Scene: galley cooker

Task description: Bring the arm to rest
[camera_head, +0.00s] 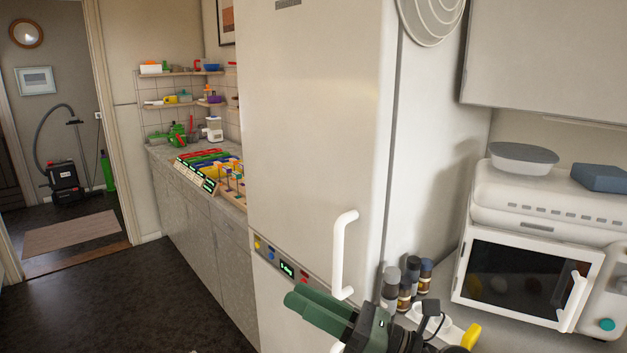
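My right gripper (293,296) reaches in from the lower right, its green fingers pointing left in front of the white fridge (310,130). The two fingers overlap in this view, so the gap between them cannot be judged. Nothing shows between or beyond their tips. The fingers lie below and left of the upper fridge handle (343,254); whether they touch the door is not clear. My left gripper is not in view.
Several dark-capped jars (413,270) and a white tray (439,322) stand close to my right arm. A white microwave (530,277) is at the right. A counter (228,220) with coloured items runs beyond the fridge. The dark floor (120,290) at left is clear.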

